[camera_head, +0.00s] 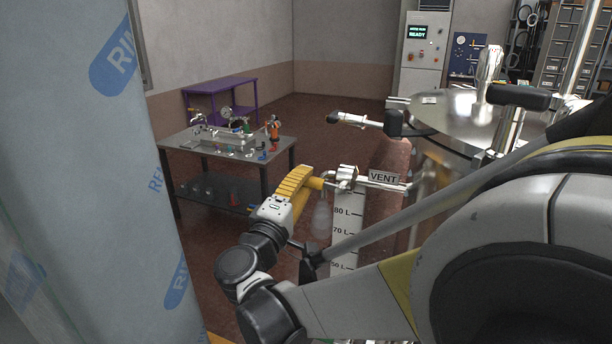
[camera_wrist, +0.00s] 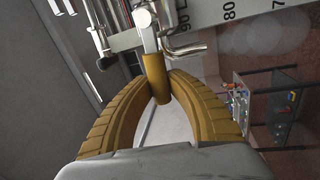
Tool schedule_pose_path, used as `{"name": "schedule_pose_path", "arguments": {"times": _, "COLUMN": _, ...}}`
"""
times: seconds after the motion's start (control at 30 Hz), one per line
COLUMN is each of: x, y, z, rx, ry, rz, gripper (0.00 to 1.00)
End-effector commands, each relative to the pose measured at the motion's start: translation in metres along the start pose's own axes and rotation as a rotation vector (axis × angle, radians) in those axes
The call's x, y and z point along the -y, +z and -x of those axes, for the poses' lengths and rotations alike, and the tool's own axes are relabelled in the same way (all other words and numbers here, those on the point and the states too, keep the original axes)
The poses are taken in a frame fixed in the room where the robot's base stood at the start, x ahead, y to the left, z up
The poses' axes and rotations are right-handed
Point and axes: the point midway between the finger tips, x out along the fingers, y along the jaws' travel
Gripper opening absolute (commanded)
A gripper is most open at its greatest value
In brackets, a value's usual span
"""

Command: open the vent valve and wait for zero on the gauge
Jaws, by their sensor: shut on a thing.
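The vent valve (camera_head: 344,177) is a metal fitting on a pipe beside the VENT sign (camera_head: 383,178), on the side of a large steel vessel (camera_head: 463,108). My gripper (camera_head: 311,182) has yellow ribbed fingers and reaches the valve from the left. In the wrist view its fingers (camera_wrist: 160,88) are closed around the yellow cylindrical handle (camera_wrist: 154,66) of the valve. The handle's far end joins the metal valve body (camera_wrist: 147,32), with a bent spout (camera_wrist: 187,49) beside it. No gauge reading can be made out in either view.
A white litre scale (camera_head: 346,222) stands below the valve. A film-wrapped panel (camera_head: 120,150) fills the left side. A grey workbench (camera_head: 240,160) with small fittings and a purple table (camera_head: 235,88) stand behind. A control cabinet (camera_head: 420,50) shows READY. Open floor lies between bench and vessel.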

Motion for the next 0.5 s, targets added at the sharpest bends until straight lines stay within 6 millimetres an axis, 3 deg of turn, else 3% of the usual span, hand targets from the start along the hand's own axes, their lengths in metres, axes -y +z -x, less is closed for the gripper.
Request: {"name": "schedule_pose_path", "arguments": {"times": 0.5, "x": 0.0086, "y": 0.0010, "z": 0.0019, "rx": -0.020, "ry": -0.002, "rz": 0.102, "gripper": 0.00}}
